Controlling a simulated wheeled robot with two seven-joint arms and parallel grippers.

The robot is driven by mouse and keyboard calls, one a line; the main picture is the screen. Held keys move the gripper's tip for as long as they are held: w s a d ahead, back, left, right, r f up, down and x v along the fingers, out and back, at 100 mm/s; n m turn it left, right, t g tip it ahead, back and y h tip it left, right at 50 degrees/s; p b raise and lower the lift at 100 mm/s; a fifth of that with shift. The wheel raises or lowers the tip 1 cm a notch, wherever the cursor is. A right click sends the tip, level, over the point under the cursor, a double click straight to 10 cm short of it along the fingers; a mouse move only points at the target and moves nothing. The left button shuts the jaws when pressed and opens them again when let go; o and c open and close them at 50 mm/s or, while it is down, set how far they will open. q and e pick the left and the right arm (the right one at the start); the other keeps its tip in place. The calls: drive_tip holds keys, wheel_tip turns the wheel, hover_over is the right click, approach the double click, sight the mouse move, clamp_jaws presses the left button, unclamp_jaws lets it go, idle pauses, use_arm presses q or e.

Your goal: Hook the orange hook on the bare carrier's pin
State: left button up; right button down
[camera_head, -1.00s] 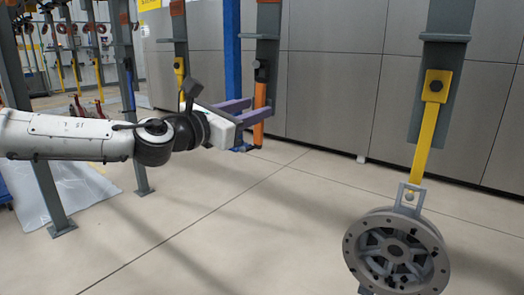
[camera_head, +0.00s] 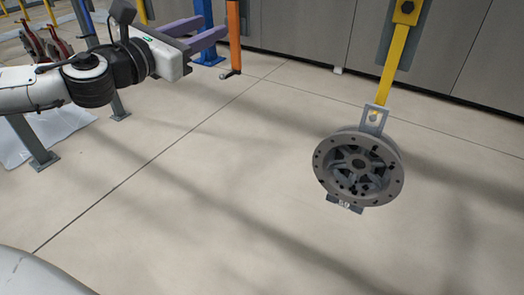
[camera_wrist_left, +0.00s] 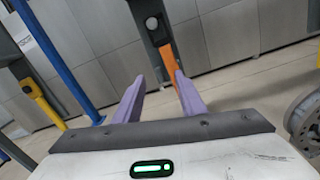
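The orange hook (camera_head: 233,38) hangs upright with a small foot at its lower end, cut off above in the head view. In the left wrist view the orange hook (camera_wrist_left: 175,68) shows below a dark grey carrier (camera_wrist_left: 140,12) with a round pin (camera_wrist_left: 152,23). The pin sits above the orange part; I cannot tell whether the hook is on it. My left gripper (camera_head: 214,26) has its purple fingers apart. Its fingertips (camera_wrist_left: 159,75) point at the hook, which is partly behind the right finger in the wrist view. Contact is unclear. My right gripper is not in view.
A yellow hook (camera_head: 392,65) holds a grey wheel-like part (camera_head: 358,166) at the right. Another yellow hook (camera_wrist_left: 42,102) hangs left in the wrist view. A blue post (camera_head: 203,28) stands behind the gripper. Grey cabinets (camera_head: 300,25) line the back. The middle floor is clear.

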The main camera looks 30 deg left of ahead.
use_arm(q)
drive_tip(key=s+b, duration=0.5)
drive_tip(key=s, duration=0.1)
drive_tip(key=s+d+f+m+g+h+p, duration=0.1)
drive_tip(key=s+d+f+h+p, duration=0.2)
drive_tip(key=d+f, duration=1.5)
wheel_tip(320, 180, down, 3)
drive_tip(key=shift+s+r+h, duration=0.1)
drive_tip(key=shift+s+h, duration=0.45)
drive_tip(key=shift+h, duration=0.15)
